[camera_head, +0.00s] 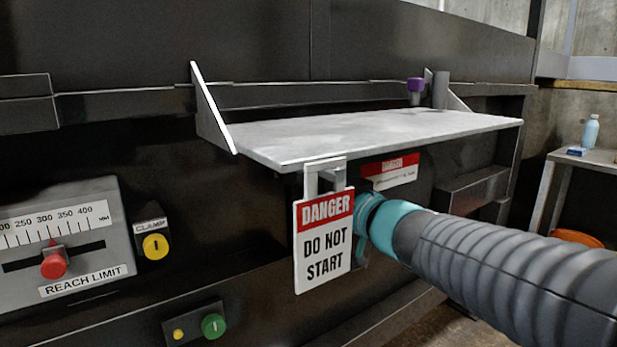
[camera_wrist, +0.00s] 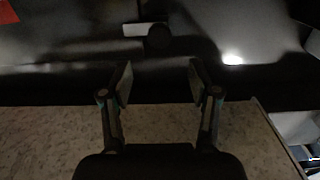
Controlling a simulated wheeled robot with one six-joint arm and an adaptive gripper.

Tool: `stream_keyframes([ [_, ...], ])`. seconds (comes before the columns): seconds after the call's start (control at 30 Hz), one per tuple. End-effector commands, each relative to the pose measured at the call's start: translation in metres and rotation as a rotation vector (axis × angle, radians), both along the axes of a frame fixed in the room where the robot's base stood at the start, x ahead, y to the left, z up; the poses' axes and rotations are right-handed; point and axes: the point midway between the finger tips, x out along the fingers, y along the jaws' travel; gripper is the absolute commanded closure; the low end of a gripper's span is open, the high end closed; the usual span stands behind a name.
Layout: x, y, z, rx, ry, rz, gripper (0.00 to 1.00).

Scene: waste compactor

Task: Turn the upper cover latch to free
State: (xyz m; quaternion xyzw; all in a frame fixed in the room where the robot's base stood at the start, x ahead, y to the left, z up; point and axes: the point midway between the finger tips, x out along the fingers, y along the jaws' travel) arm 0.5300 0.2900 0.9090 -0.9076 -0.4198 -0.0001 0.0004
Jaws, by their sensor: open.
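In the wrist view, my gripper (camera_wrist: 160,82) is open, with its two fingers apart and nothing between them. A dark round knob with a short pale bar to its left (camera_wrist: 140,30) sits on the dark panel beyond the fingertips, apart from them. It may be the upper cover latch, but the dim picture does not make this sure. In the head view, my arm reaches in from the right under the grey shelf. My gripper's fingers are hidden there behind the danger sign and the wrist, and I cannot pick out the latch.
The grey shelf (camera_head: 370,135) juts out above my arm. A "DANGER DO NOT START" sign (camera_head: 323,245) hangs close left of my wrist. A reach limit scale (camera_head: 65,240), yellow clamp button (camera_head: 155,246) and green button (camera_head: 213,325) are at left. A side table (camera_head: 600,156) stands right.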

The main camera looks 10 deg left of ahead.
Motion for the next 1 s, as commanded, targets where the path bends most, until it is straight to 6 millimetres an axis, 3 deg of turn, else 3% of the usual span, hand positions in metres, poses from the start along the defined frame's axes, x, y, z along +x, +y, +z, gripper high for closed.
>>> stream_keyframes([
  [0.5,0.058,0.068,-0.001,-0.001,0.001,0.000,0.39],
  [1.0,0.068,0.079,0.000,-0.001,-0.001,-0.002,0.39],
])
